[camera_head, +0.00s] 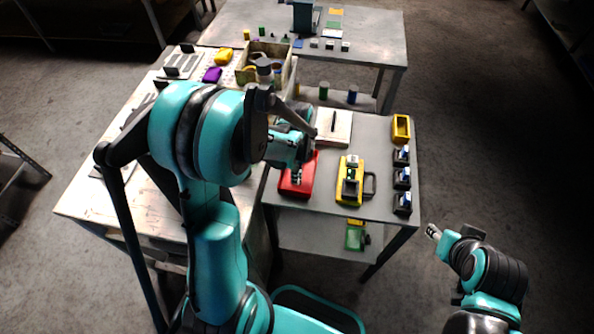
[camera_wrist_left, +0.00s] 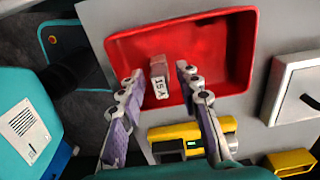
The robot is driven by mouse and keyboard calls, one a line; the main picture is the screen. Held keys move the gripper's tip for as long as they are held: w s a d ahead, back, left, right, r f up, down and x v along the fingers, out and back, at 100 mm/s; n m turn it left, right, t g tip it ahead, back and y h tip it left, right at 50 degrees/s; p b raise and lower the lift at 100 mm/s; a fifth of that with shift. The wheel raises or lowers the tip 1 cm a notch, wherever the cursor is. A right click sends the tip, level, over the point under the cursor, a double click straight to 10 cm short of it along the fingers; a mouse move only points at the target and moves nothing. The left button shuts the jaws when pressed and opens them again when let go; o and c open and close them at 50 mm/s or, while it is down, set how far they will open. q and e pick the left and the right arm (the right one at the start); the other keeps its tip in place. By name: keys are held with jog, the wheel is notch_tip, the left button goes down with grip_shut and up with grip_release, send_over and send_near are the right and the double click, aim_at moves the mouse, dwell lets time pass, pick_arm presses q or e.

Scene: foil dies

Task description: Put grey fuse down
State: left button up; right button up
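The grey fuse (camera_wrist_left: 159,83), a small block marked 15A, is in the red tray (camera_wrist_left: 215,45) in the left wrist view. The red tray also shows in the head view (camera_head: 290,188), partly behind my left arm. My left gripper (camera_head: 297,174) is over the tray. In the wrist view its two fingers (camera_wrist_left: 160,74) are spread on either side of the fuse, with a gap visible on both sides. Whether the fuse rests fully on the tray floor is hard to tell. My right gripper (camera_head: 433,231) is off the table's right side, too small to read.
A yellow device (camera_head: 342,190) stands right of the tray. Several black blocks (camera_head: 402,179) and a yellow bin (camera_head: 401,128) line the right edge. A white box (camera_head: 338,122) with a dark handle is behind. A beige crate (camera_head: 285,57) stands farther back.

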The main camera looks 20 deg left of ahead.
pick_arm(q)
jog(key=shift+r, duration=0.25)
notch_tip(320, 180, up, 11)
jog(key=p, duration=0.4)
jog(key=s+d+r+n+t, duration=0.5)
jog(key=s+r+n+t, duration=0.2)
jog(key=s+n, duration=0.4)
jog(key=r+n, duration=0.1)
jog(key=n, duration=0.3)
jog(key=shift+r, duration=0.15)
notch_tip(320, 180, down, 7)
jog(key=b, duration=0.7)
